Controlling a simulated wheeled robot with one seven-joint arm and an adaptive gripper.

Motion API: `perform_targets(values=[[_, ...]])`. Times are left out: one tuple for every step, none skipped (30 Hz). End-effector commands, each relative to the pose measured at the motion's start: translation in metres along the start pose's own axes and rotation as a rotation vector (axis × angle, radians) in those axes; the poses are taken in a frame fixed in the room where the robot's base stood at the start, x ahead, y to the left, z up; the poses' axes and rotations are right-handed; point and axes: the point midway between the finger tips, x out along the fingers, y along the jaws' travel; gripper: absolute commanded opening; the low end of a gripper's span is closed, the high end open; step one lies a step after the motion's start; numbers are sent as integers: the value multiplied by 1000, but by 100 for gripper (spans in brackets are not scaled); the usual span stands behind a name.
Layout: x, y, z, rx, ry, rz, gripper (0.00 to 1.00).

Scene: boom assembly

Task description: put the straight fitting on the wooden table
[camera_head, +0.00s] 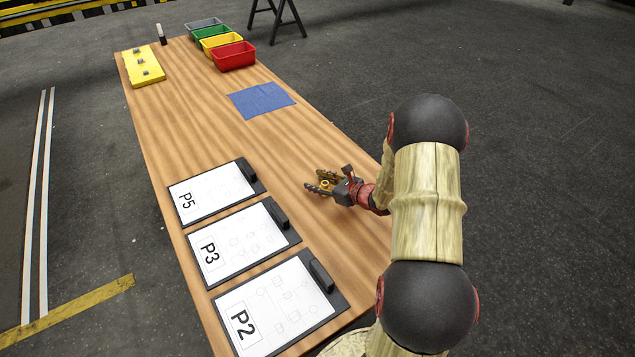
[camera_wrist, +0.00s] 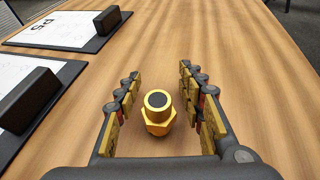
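The straight fitting (camera_wrist: 158,112) is a brass-coloured piece with a hex collar and a round, dark-centred end facing up. In the wrist view it stands upright on the wooden table (camera_wrist: 200,45), between my gripper's fingers (camera_wrist: 160,100). There is a clear gap on both sides, so the fingers are open and not touching it. In the head view my gripper (camera_head: 322,182) is low over the right part of the wooden table (camera_head: 300,145), and the small fitting (camera_head: 325,184) shows between the fingers.
Clipboards marked P5 (camera_head: 212,190), P3 (camera_head: 240,245) and P2 (camera_head: 278,305) lie left of my gripper. A blue mat (camera_head: 262,100), several coloured bins, including a red one (camera_head: 234,57), and a yellow block (camera_head: 144,66) are at the far end. Mid-table wood is bare.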

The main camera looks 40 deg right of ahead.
Motion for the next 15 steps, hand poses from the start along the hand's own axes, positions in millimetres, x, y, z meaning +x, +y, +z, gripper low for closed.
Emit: perform_targets(values=[[-2,0,3,0,0,0,39],[-6,-1,3,0,0,-2,39],[-11,-1,2,1,0,-3,39],[-16,-2,2,1,0,-4,39],[-21,-2,3,1,0,-4,39],[-29,-2,4,0,-1,-4,39],[-35,-2,4,1,-1,-4,39],[-42,-2,4,1,-1,-5,39],[-51,-2,4,1,0,-5,39],[-57,-2,4,1,0,-5,39],[-63,-2,3,1,0,-5,39],[-72,-2,3,1,0,-5,39],[-78,-2,4,1,-1,-5,39],[-83,-2,3,1,-1,-4,39],[-90,-1,3,1,0,-4,39]])
